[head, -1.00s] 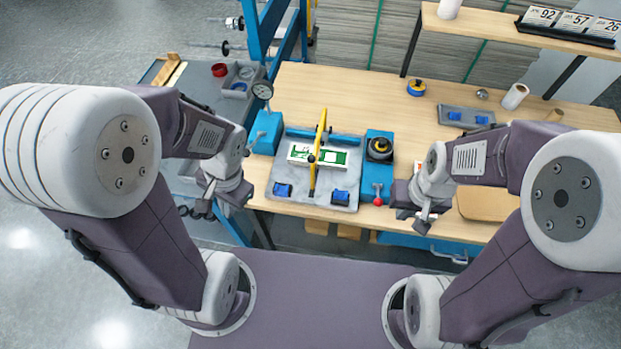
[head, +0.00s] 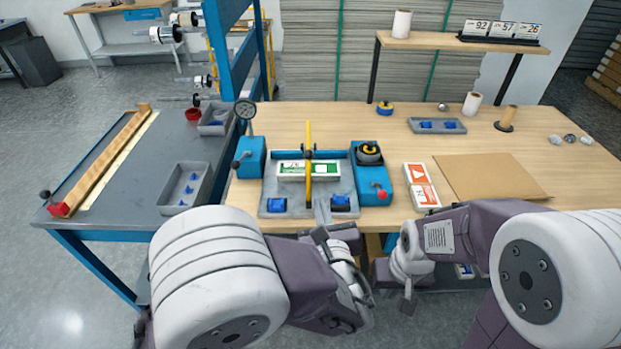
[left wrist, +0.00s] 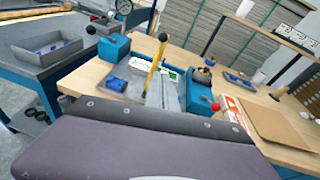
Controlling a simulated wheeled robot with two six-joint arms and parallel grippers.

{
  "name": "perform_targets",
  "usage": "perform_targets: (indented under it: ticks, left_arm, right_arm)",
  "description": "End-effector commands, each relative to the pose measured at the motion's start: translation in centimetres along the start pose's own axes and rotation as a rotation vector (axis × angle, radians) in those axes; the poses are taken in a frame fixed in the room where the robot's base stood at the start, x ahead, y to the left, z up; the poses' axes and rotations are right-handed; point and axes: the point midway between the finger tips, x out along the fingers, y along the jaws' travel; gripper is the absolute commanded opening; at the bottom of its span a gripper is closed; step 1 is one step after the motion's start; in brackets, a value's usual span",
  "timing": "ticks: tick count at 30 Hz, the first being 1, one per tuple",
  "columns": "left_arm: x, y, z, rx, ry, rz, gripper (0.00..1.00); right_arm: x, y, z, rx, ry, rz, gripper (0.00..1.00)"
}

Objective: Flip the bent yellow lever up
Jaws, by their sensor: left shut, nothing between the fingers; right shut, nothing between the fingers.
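The bent yellow lever (head: 308,165) runs front to back across the middle of the grey-plated fixture (head: 268,192), over a white and green card (head: 327,171). It also shows in the left wrist view (left wrist: 152,72), with a dark knob at its upper end. My left gripper (head: 322,211) is shut and empty at the fixture's front edge, just right of the lever's near end; I cannot tell whether they touch. Its grey fingers stand beside the lever in the left wrist view (left wrist: 161,92). My right gripper (head: 408,300) is shut and empty in front of the table.
Blue blocks flank the fixture; the right one (head: 373,188) carries a black knob and red ball. A dial gauge (head: 245,109) stands behind left. White and orange boxes (head: 422,190) and a brown sheet (head: 490,177) lie to the right. A grey tray (head: 184,188) stands left.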

Motion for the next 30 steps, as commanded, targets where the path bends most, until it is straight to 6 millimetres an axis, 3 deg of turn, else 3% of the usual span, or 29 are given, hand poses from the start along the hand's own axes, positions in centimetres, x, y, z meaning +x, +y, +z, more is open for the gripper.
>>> perform_targets:
  ticks: [10,24,30]
  left_arm:
    - [0.9,0.2,0.1,-0.002,0.001,0.007,0.00]
    - [10.5,0.3,0.5,-0.004,0.000,0.008,0.00]
    - [12.3,0.2,2.6,-0.004,0.001,0.005,0.00]
  right_arm:
    - [-0.1,0.0,0.0,0.000,0.000,0.000,0.00]
    - [-0.4,0.0,0.0,0.000,0.000,0.000,0.00]
    - [-1.3,0.0,-0.1,0.000,0.000,0.000,0.00]
